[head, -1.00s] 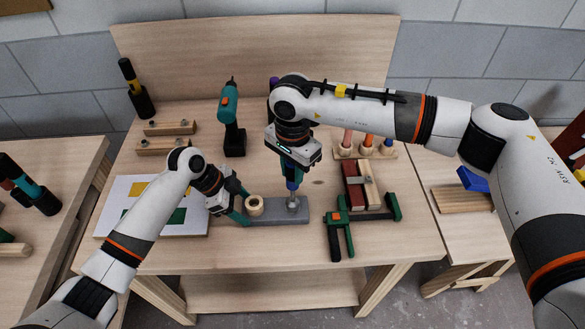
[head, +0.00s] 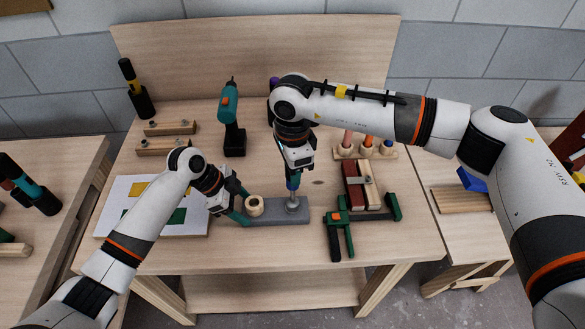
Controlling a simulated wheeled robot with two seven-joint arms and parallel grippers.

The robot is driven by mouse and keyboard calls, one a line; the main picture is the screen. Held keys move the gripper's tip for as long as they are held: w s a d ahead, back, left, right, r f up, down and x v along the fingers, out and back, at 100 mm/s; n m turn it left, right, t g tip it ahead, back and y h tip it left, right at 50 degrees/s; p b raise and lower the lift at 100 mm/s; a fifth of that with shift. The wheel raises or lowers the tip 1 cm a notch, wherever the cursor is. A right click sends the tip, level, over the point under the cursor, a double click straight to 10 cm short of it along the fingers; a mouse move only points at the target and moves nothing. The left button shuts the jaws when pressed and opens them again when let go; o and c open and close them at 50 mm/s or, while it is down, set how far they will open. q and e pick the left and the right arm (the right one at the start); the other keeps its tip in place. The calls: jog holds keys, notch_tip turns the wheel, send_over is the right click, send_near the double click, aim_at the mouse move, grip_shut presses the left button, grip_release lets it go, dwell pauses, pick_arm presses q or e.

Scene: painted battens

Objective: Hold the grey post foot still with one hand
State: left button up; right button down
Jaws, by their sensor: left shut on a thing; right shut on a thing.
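The grey post foot (head: 275,216) is a long grey block lying flat near the front middle of the bench. A pale wooden ring (head: 254,206) stands on its left part and a small metal fitting (head: 292,207) on its right part. My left gripper (head: 241,212) is shut on the left end of the post foot. My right gripper (head: 292,173) points down above the right part, shut on a blue-handled tool (head: 293,183). The tool is upright with its lower end at the metal fitting; whether they touch is hard to tell.
A green clamp (head: 348,220) and red and wooden battens (head: 358,188) lie to the right. A teal drill (head: 231,120) stands behind. A sheet with coloured patches (head: 125,205) lies under my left arm. The bench front (head: 260,250) is clear.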

jog(key=shift+n, duration=0.5)
jog(key=shift+r, duration=0.1)
jog(key=shift+r, duration=0.65)
jog(key=n, duration=0.5)
jog(key=shift+n, duration=0.3)
jog(key=n, duration=0.4)
jog(key=shift+n, duration=0.3)
